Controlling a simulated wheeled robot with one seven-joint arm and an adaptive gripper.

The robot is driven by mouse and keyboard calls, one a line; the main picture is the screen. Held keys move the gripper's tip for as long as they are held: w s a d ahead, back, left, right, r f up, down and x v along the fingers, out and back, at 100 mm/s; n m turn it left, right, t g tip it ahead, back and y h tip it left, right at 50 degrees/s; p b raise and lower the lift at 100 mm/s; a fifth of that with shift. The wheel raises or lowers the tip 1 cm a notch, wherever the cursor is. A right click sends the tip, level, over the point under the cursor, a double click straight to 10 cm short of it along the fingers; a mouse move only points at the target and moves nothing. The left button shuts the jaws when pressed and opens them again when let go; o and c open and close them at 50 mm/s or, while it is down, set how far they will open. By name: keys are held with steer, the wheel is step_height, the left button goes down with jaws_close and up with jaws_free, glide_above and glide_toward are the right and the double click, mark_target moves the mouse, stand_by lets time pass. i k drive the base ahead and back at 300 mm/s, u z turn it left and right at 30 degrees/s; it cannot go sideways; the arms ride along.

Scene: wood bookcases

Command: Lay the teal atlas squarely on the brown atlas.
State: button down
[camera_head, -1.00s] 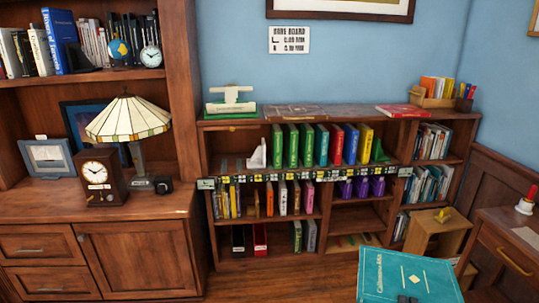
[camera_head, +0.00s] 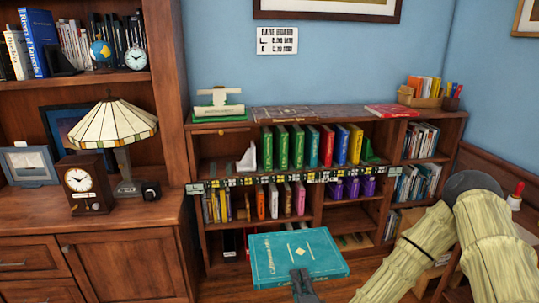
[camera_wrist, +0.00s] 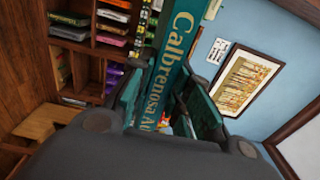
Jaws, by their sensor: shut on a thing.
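The teal atlas (camera_head: 300,256) is held flat in front of the low bookcase, its cover facing up, in the head view. My gripper (camera_head: 302,278) is shut on its near edge. In the wrist view the teal spine (camera_wrist: 170,75) runs between my gripper's fingers (camera_wrist: 160,100). A large flat brown-grey book, which looks like the brown atlas (camera_head: 290,114), lies on top of the low bookcase (camera_head: 236,128), behind and above the teal atlas. The two are well apart. My gripper's fingertips are partly hidden in the head view.
On the bookcase top, a green book with a white object (camera_head: 219,106) stands left of the brown atlas and a red book (camera_head: 391,111) lies right. A pencil box (camera_head: 420,98) is farther right. A lamp (camera_head: 113,130) stands on the left cabinet.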

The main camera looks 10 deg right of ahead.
mark_target(285, 113)
steer(key=i, duration=0.9)
steer(key=z, duration=0.05)
